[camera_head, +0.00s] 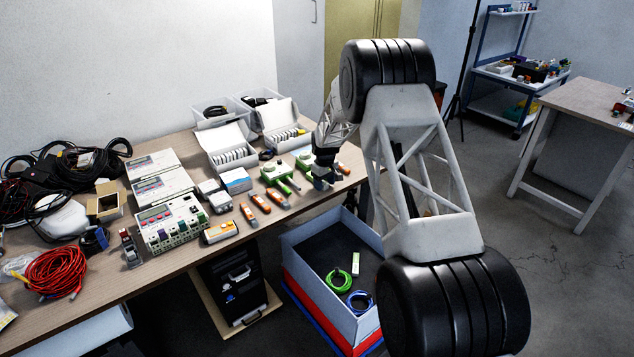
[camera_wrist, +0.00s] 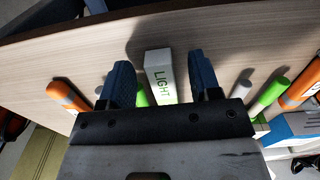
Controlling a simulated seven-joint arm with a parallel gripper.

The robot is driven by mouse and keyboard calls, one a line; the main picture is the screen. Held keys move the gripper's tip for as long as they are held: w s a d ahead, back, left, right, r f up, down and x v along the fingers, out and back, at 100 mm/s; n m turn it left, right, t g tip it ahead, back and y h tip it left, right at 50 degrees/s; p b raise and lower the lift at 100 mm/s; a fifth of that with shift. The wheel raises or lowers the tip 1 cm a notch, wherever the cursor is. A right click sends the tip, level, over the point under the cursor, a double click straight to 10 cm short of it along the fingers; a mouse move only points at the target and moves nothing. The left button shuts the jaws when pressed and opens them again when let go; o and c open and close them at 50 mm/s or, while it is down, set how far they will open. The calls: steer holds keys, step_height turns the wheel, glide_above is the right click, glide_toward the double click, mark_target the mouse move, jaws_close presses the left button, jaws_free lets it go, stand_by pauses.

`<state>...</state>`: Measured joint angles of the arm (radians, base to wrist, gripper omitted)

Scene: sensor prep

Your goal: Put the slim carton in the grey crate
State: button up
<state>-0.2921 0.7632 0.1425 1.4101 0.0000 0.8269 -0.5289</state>
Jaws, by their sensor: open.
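The slim carton (camera_wrist: 160,75) is white with green "LIGHT" lettering and lies on the wooden table top in the wrist view. My gripper (camera_wrist: 162,68) is open, with one blue finger on each side of the carton and a visible gap on both sides. In the head view my gripper (camera_head: 324,178) is low over the table's right end; the carton there is hidden behind it. The grey crate (camera_head: 308,281) stands on the floor at the table's right end, open at the top. It holds a green cable coil, a blue cable coil and a similar white-and-green carton (camera_head: 355,264).
Green-handled tools (camera_head: 275,175) and orange-and-grey tools (camera_head: 261,202) lie close to my gripper. White boxes (camera_head: 229,148) stand behind. Instruments, a red cable coil (camera_head: 56,272) and black cables fill the left side. The table edge (camera_wrist: 75,28) crosses the top of the wrist view.

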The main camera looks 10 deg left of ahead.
steer(key=shift+f, duration=0.25)
steer(key=shift+c, duration=0.4)
jaws_close()
steer(key=shift+r, duration=0.1)
steer(key=shift+r, duration=0.75)
step_height(320, 180, up, 2)
steer(key=shift+r, duration=0.1)
steer(key=s+d, duration=0.2)
steer(key=s, duration=0.5)
steer(key=s+d+r, duration=0.1)
steer(key=s+d, duration=0.1)
steer(key=s, duration=0.6)
steer(key=shift+d, duration=0.25)
steer(key=shift+s+r, duration=0.1)
steer(key=shift+s, duration=0.05)
